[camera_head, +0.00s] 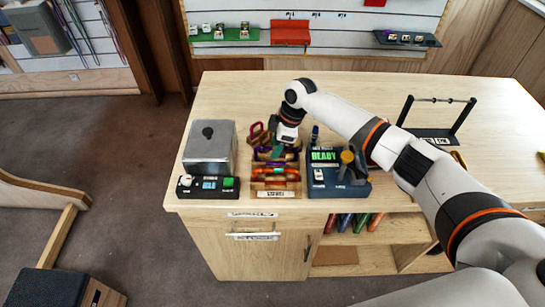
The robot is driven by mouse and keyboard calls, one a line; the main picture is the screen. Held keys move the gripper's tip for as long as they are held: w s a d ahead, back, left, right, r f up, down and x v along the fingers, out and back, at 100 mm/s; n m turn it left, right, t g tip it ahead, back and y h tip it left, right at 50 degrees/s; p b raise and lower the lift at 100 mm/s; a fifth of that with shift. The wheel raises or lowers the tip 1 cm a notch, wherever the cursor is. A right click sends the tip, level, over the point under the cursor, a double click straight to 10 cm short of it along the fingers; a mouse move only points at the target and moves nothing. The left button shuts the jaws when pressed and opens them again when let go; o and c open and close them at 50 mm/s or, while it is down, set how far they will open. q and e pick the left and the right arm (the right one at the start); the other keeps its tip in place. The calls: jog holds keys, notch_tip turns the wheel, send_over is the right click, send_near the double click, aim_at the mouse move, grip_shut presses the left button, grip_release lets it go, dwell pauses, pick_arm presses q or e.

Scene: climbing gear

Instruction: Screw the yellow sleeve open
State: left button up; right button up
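A low wooden rack (273,185) of small coloured carabiner-like pieces, with purple, orange and red parts, stands near the table's front edge. My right gripper (280,152) points down over the back of this rack, among or just above its pieces. Its fingertips are too small and too covered to tell whether they are open or shut, or touch anything. I cannot make out the yellow sleeve for certain; small yellowish parts show in the rack below the gripper. A reddish carabiner (258,134) stands just left of the gripper. My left gripper is not in view.
Right of the rack is a dark blue device (326,182) with a green READY screen and a yellow-brown knob (347,157). Left are a grey lidded box (210,155) and a button panel (207,189). A black frame (432,134) stands right. The table's back left is clear.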

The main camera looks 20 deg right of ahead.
jog(key=shift+r+p, duration=1.05)
jog(key=shift+r, duration=0.3)
jog(key=shift+s+a+p, duration=0.2)
jog(key=shift+s+p, duration=0.45)
jog(key=shift+p, duration=0.3)
jog(key=shift+s, duration=0.1)
jog(key=shift+f, duration=0.15)
jog(key=shift+f+b, duration=1.05)
jog(key=shift+f, duration=0.3)
jog(key=shift+w+d+b, duration=0.15)
jog(key=shift+w+b, duration=0.45)
jog(key=shift+w, duration=0.15)
